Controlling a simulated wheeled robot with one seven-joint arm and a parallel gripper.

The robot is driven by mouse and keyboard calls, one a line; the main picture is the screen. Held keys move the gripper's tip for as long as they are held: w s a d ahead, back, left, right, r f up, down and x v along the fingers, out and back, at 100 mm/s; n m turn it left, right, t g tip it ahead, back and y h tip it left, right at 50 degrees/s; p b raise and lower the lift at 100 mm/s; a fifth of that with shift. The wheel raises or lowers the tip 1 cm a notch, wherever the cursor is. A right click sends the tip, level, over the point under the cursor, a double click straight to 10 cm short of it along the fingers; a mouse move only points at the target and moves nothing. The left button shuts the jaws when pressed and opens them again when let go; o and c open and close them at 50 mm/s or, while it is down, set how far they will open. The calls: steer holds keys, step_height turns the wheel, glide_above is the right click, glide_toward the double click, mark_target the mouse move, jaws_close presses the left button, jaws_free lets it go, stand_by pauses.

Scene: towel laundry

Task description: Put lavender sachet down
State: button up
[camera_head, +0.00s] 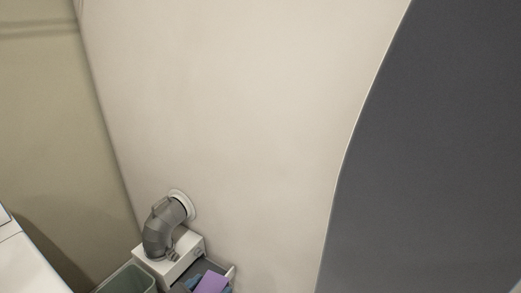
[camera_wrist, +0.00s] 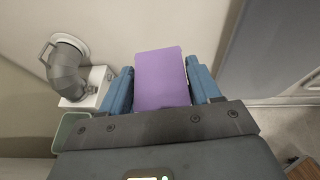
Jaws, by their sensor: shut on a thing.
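The lavender sachet (camera_wrist: 160,80) is a flat purple rectangle in the wrist view. It sits between the two blue fingers of my gripper (camera_wrist: 159,66), which is shut on it. In the head view the sachet (camera_head: 211,283) shows at the bottom edge, partly cut off, with bits of blue finger beside it. What lies directly beneath the sachet is hidden.
A white box (camera_head: 169,266) with a grey bent duct (camera_head: 160,232) stands against the pale wall (camera_head: 235,110). A grey-green bin (camera_head: 130,279) is beside it, and also shows in the wrist view (camera_wrist: 66,131). A dark grey panel (camera_head: 430,150) fills the right.

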steer(key=d+f+n+y, duration=0.1)
steer(key=d+f, duration=0.3)
steer(key=d, duration=0.6)
steer(key=s+d+f+n+y, duration=0.1)
steer(key=d+f, duration=0.3)
steer(key=d, duration=0.7)
steer(key=s+d+f+n+y, duration=0.1)
steer(key=d+f, duration=0.4)
steer(key=d, duration=0.5)
steer(key=shift+s+d+n+t+y, duration=0.25)
steer(key=shift+d+n+t+y, duration=0.15)
steer(key=shift+n+y, duration=0.6)
steer(key=shift+w, duration=0.1)
step_height(320, 180, down, 8)
steer(key=b, duration=0.8)
steer(key=shift+f+b, duration=0.15)
steer(key=shift+b, duration=0.15)
